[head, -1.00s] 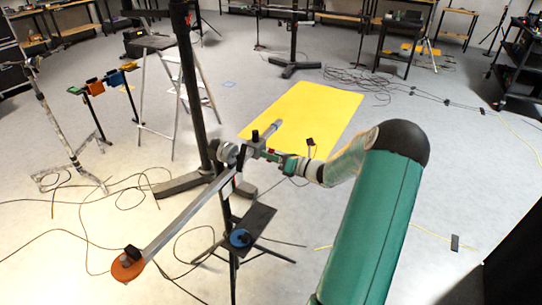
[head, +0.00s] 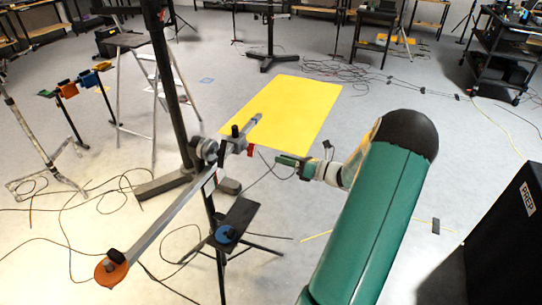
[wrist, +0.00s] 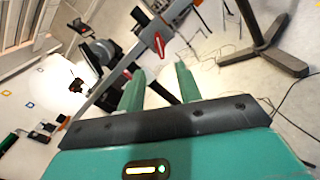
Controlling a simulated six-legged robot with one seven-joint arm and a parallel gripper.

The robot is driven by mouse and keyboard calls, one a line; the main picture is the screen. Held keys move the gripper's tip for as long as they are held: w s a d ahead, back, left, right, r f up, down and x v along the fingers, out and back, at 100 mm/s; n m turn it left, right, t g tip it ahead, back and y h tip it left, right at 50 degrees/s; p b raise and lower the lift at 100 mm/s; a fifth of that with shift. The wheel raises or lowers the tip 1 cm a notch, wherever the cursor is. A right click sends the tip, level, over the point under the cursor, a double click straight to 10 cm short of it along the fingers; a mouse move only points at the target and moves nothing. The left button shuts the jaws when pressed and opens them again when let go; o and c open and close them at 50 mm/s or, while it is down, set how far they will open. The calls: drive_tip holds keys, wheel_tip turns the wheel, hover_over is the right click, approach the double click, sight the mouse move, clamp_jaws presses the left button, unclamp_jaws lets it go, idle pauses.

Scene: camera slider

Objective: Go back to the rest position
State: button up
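The camera slider is a long silver rail (head: 165,222) on a black stand, with an orange round end (head: 108,270) at lower left. Its carriage (head: 236,142) with a red part (head: 250,150) sits toward the far end. A grey round piece (head: 206,150) is beside it. My gripper (head: 280,160) is to the right of the carriage, apart from it. In the wrist view my gripper (wrist: 160,70) has its two green fingers spread with nothing held between them. A red lever (wrist: 159,43) and the rail (wrist: 106,88) show beyond the fingertips.
A black tray with a blue disc (head: 226,234) hangs on the stand below the rail. A yellow mat (head: 298,112) lies behind. A black box marked PREP (head: 510,235) stands at right. Cables cross the floor at left.

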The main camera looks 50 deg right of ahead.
drive_tip(key=shift+s+d, duration=0.25)
drive_tip(key=shift+s, duration=0.4)
